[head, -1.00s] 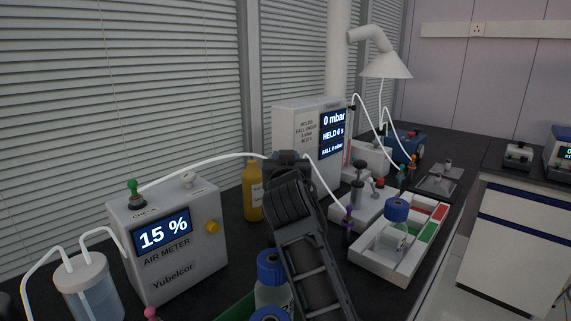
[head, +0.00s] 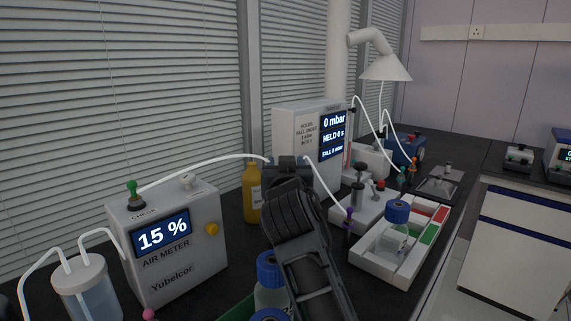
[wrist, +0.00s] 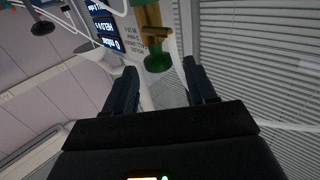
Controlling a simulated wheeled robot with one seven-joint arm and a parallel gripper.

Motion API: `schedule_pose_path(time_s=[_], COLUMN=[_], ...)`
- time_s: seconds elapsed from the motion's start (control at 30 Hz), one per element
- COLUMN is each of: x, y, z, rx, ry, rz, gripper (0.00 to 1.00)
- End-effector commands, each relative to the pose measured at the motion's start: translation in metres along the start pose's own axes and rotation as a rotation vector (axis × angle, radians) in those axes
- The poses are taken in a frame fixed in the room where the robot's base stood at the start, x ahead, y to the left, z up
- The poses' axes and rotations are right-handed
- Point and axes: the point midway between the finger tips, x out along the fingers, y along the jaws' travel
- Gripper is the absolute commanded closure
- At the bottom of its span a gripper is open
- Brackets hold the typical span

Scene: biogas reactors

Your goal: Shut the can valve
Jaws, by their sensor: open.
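In the wrist view a brass fitting (wrist: 154,33) with a green knob (wrist: 158,62) shows at the top middle, just beyond my fingertips. It may be the can valve, but I cannot tell for sure. My gripper (wrist: 160,75) is open, its two dark fingers either side of the space below the knob, with nothing between them. In the head view my gripper (head: 287,168) is seen from behind, in front of the pressure box. My own arm and gripper hide what lies beyond them there, and no brass fitting shows.
The air meter (head: 165,240) reads 15 % at left. The pressure box (head: 299,130) reads 0 mbar. A yellow bottle (head: 251,195), a white tray (head: 378,267) with a blue-capped bottle (head: 396,220), and white tubing (head: 225,158) crowd the bench around my arm.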

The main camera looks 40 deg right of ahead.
Motion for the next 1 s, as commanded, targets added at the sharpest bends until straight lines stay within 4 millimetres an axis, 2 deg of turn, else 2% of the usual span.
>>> schedule_pose_path(time_s=[0.1,0.3,1.0], x=[-0.020,-0.039,-0.041], y=[0.000,0.000,0.000], z=[0.002,0.000,-0.001], rx=[0.001,0.002,0.002], ry=[0.001,0.002,0.001], rz=[-0.002,-0.001,0.000], gripper=[0.44,0.44,0.44])
